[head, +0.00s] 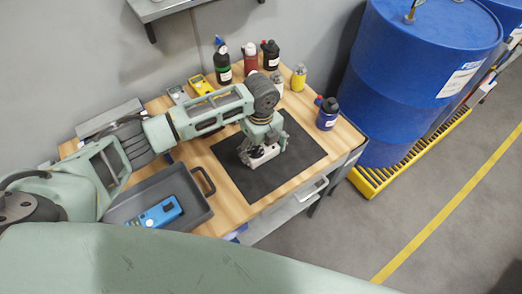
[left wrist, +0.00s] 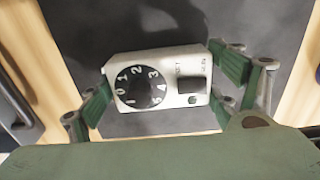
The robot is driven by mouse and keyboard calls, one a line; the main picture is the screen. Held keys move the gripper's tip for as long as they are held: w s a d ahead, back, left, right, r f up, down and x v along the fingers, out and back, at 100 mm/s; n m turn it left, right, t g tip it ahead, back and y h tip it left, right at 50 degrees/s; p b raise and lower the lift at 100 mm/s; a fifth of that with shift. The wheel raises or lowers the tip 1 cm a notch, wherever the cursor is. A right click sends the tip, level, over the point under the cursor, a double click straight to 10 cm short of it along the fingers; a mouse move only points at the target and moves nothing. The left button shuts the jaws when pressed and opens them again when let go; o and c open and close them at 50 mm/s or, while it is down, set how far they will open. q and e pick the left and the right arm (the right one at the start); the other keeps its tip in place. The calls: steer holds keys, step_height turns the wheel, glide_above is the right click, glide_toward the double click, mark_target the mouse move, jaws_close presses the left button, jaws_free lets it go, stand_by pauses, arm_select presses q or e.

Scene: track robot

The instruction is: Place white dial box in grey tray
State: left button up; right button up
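The white dial box (left wrist: 160,78), with a black numbered dial and a dark square, is between the green finger pads of my left gripper (left wrist: 163,85) in the left wrist view. The pads meet its two ends. In the head view my left gripper (head: 262,148) is over the black mat, with the white dial box (head: 262,158) partly hidden below it. Whether the box touches the mat is unclear. The grey tray (head: 200,213) is left of the mat, with a blue device (head: 160,212) lying in it. My right gripper is not in view.
Several bottles, including a dark blue one (head: 327,113) and a yellow one (head: 298,78), stand along the table's back and right side. A yellow device (head: 201,85) lies at the back. Blue barrels (head: 415,70) stand right of the table. The mat (head: 300,150) is otherwise clear.

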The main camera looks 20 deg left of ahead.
mark_target(264, 149)
arm_select(q)
steer(key=c, duration=0.9)
steer(key=shift+r, duration=0.15)
steer(key=shift+w+r, duration=0.1)
steer(key=shift+r, duration=0.15)
steer(key=r+b, duration=0.1)
steer(key=d+r, duration=0.1)
steer(key=r, duration=0.1)
steer(key=shift+r+b, duration=0.3)
steer(key=shift+b, duration=0.1)
steer(key=s+d+r+b, duration=0.2)
steer(key=d+r, duration=0.4)
steer(key=d, duration=0.4)
steer(key=shift+s+d+r, duration=0.15)
steer(key=shift+s+r, duration=0.15)
steer(key=shift+r, duration=0.05)
